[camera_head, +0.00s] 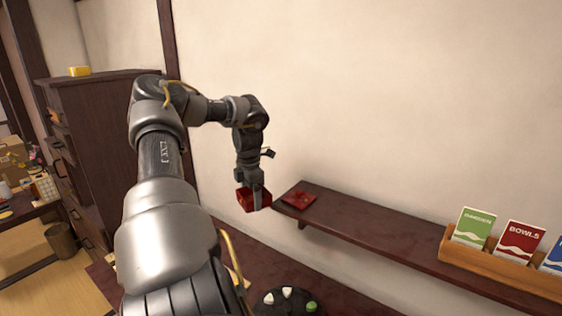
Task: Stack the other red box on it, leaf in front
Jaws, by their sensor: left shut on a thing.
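My left gripper (257,194) is shut on a red box (247,200) and holds it in the air, just left of the wall shelf's left end. Another red box (299,200) sits on the shelf's left end, with a darker mark on its top; whether that is the leaf is too small to tell. The held box is apart from the one on the shelf. Any leaf on the held box cannot be made out. My right gripper is not in view.
The dark shelf (395,243) runs right along the wall. A wooden holder (500,264) with green, red and blue cards stands on its right part. Below is a dark round tray (289,306) with small white and green pieces. A dark cabinet (100,130) stands left.

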